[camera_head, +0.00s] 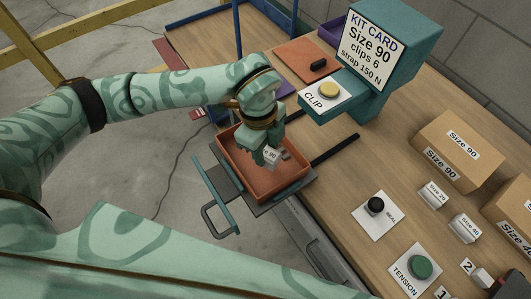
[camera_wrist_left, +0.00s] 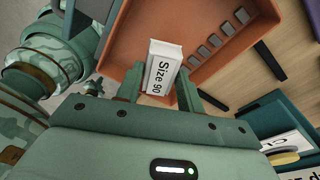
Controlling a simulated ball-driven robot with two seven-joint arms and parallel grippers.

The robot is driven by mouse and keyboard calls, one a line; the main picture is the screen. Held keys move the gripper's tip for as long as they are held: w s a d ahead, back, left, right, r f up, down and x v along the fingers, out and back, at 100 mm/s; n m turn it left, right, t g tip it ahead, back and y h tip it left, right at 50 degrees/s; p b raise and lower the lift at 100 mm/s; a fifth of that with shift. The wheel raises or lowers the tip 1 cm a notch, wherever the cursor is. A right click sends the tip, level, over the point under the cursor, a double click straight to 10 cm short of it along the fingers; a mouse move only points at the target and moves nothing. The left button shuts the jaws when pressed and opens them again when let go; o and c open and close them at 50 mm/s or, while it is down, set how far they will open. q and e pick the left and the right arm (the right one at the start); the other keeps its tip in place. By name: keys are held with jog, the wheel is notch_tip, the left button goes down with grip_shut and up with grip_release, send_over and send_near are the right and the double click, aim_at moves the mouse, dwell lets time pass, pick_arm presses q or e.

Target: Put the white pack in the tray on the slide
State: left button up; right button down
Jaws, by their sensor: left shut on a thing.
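The orange tray (camera_head: 279,192) sits on the dark slide (camera_head: 215,178), whose handle sticks out toward the lower left. My left gripper (camera_head: 266,156) reaches down into the tray from above. It is shut on the white pack (camera_head: 272,154), marked Size 90. In the left wrist view the white pack (camera_wrist_left: 162,68) stands between the two fingers, over the tray floor (camera_wrist_left: 180,18); whether it touches the floor I cannot tell.
Several grey clips (camera_wrist_left: 208,40) lie in a row along one side inside the tray. A teal stand with a kit card (camera_head: 366,42) and a yellow CLIP button (camera_head: 329,90) stands behind.

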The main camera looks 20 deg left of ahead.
aim_at(265, 154)
pick_arm(q)
jog(key=shift+w+a+f, duration=0.1)
jog(key=shift+w+f, duration=0.1)
jog(key=shift+f, duration=0.1)
notch_tip(265, 154, down, 4)
jog(key=shift+w+a+r+b, duration=0.1)
jog(key=shift+w+r+b, duration=0.1)
jog(key=shift+b, duration=0.65)
jog(key=shift+r, duration=0.1)
jog(key=o, duration=1)
jog(key=r+p, duration=0.1)
jog(key=r, duration=0.3)
jog(key=a+r+p, duration=0.1)
jog(key=r, duration=0.3)
jog(key=r+p, duration=0.1)
jog(key=r, duration=0.3)
jog(key=shift+w+a, duration=0.15)
